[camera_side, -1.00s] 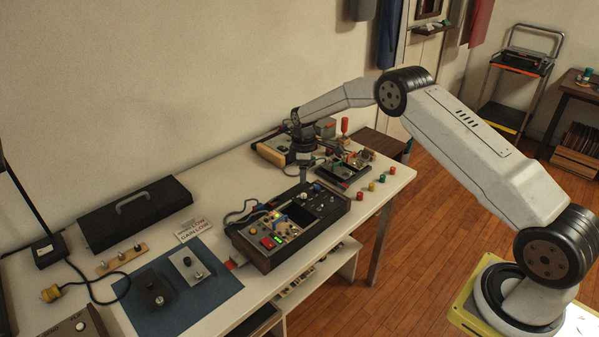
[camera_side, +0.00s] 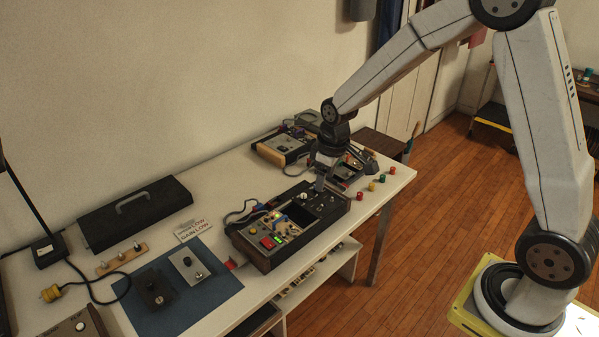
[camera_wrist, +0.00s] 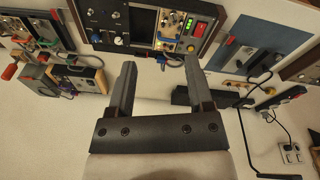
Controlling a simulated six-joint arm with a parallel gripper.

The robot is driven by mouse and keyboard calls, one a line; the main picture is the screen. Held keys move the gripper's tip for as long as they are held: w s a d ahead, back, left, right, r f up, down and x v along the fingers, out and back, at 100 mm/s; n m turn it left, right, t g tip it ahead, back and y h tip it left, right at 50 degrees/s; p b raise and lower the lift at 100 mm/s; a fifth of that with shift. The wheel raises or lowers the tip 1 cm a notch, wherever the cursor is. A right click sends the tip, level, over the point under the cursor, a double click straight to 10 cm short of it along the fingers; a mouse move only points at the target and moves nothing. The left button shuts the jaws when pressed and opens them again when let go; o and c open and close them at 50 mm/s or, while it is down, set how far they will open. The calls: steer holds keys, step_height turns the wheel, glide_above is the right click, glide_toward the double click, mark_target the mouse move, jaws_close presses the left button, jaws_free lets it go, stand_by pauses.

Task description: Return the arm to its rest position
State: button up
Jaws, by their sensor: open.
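My gripper (camera_side: 321,184) points down over the table at the far right end of the black console (camera_side: 262,262). In the side view its fingers are small and partly dark against the console. In the wrist view my gripper (camera_wrist: 160,70) shows two grey fingers wide apart with nothing between them. The console (camera_wrist: 112,43) lies past the fingertips in that view. I cannot tell the exact height of the fingertips above it.
A tray of parts (camera_side: 347,172) is partly hidden behind my gripper. A tan-and-black device (camera_side: 280,148) stands behind. Several coloured caps (camera_side: 381,178) line the right edge. A blue mat (camera_side: 215,290) with two small boxes and a black case (camera_side: 135,212) lie left.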

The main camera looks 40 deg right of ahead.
steer(key=s+a+r+m, duration=0.1)
steer(key=s+a+m, duration=0.2)
steer(key=s, duration=1.2)
steer(key=shift+s+t, duration=0.2)
steer(key=shift+t, duration=0.2)
